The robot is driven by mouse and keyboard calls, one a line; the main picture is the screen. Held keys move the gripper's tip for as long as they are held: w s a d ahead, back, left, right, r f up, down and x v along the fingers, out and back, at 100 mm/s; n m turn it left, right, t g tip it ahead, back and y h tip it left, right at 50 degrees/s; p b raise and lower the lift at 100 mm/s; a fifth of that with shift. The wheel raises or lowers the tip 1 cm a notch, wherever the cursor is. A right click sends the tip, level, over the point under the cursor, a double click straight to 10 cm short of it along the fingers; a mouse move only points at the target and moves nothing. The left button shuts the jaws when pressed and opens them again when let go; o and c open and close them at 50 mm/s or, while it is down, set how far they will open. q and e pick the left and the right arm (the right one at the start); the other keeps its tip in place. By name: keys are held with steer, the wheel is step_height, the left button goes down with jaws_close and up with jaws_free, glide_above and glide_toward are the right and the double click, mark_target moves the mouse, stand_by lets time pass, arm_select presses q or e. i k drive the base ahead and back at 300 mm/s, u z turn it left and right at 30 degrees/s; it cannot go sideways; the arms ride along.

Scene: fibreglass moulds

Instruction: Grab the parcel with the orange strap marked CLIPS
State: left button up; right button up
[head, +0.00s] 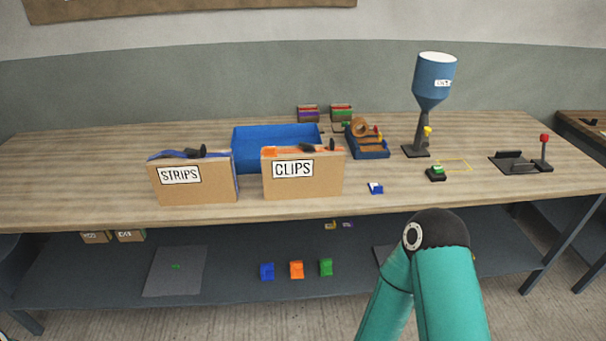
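The cardboard parcel marked CLIPS (322,184) stands upright near the front edge of the workbench, left of the picture's middle. Its orange strap (271,151) shows along the top, with dark pieces at the top that I cannot make out. To its left, a short gap away, stands a similar parcel marked STRIPS (215,190) with a blue strap. A teal arm of mine rises at the lower right, in front of the bench, and bends at a dark joint. Neither of my grippers shows, and nothing is seen touching the CLIPS parcel.
A blue bin (276,130) stands close behind both parcels. The bench's left end is clear.

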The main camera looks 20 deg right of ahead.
mark_target(297, 172)
steer(key=z, duration=0.05)
steer(key=i, duration=1)
steer(key=u, duration=0.05)
